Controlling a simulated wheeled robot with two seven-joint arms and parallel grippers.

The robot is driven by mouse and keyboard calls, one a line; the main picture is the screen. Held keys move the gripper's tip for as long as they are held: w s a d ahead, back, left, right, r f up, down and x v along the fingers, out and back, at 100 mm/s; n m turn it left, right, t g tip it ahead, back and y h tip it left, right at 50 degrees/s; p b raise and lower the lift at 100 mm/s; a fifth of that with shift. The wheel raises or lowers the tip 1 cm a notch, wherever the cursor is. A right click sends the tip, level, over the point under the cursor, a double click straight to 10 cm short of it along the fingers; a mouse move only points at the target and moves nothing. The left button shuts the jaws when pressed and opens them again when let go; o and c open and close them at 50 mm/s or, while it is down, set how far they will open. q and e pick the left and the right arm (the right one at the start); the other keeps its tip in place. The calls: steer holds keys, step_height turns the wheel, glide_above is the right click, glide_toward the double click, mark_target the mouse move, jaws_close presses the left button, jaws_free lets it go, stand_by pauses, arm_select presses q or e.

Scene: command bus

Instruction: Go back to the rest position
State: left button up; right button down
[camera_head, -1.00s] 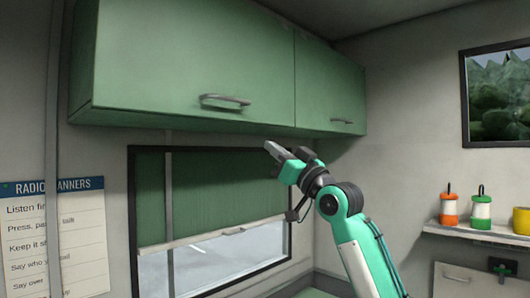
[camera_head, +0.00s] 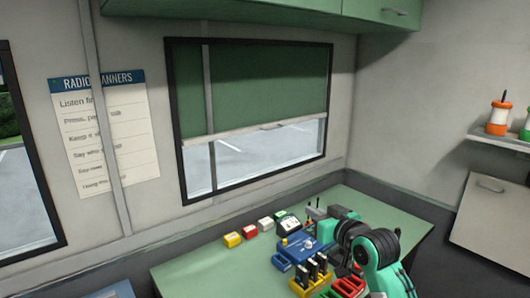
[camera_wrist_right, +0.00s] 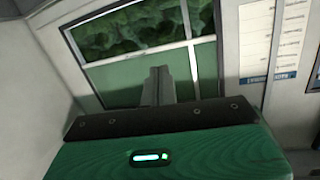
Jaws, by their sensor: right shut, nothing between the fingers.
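My right gripper (camera_head: 338,212) is low over the back of the green desk (camera_head: 205,264), beside the radio items, with its teal and black arm coming in from the lower right. In the right wrist view my right gripper (camera_wrist_right: 157,85) has its two grey fingers together with nothing between them. The window with its green blind (camera_wrist_right: 120,85) is behind the fingers there. My left gripper is in neither view.
On the desk stand several small coloured blocks (camera_head: 249,231), a blue box (camera_head: 297,246) and a yellow holder with black handsets (camera_head: 308,272). A green overhead cabinet (camera_head: 270,10) is above the window (camera_head: 260,155). A shelf (camera_head: 497,143) is at the right.

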steer(key=s+d+f+m+g+h, duration=0.1)
steer(key=s+d+f+g+h, duration=0.15)
steer(key=s+f, duration=0.7)
steer(key=s+d+f+g+h, duration=0.1)
steer(key=s+d+f+g, duration=0.15)
steer(key=s+f, duration=0.75)
steer(key=s+d+f+m+g+h, duration=0.1)
steer(key=s+d+f+g, duration=0.1)
steer(key=s+f, duration=0.35)
steer(key=s+d+f+g+h, duration=0.1)
steer(key=s+f+g+h, duration=0.15)
steer(key=s, duration=0.65)
steer(key=s+d+f+m+g, duration=0.1)
steer(key=s+d+f, duration=0.1)
steer(key=s+f, duration=0.45)
steer(key=s+f+g, duration=0.2)
steer(key=s+f, duration=0.1)
steer(key=f, duration=2.8)
steer(key=s+d+f, duration=0.1)
steer(key=s+f, duration=0.8)
steer(key=s+d+f, duration=0.2)
steer(key=s+f, duration=0.7)
steer(key=shift+s+d+f+n+g+h, duration=0.15)
steer(key=shift+d+n+g+h, duration=0.15)
steer(key=shift+n+g, duration=0.15)
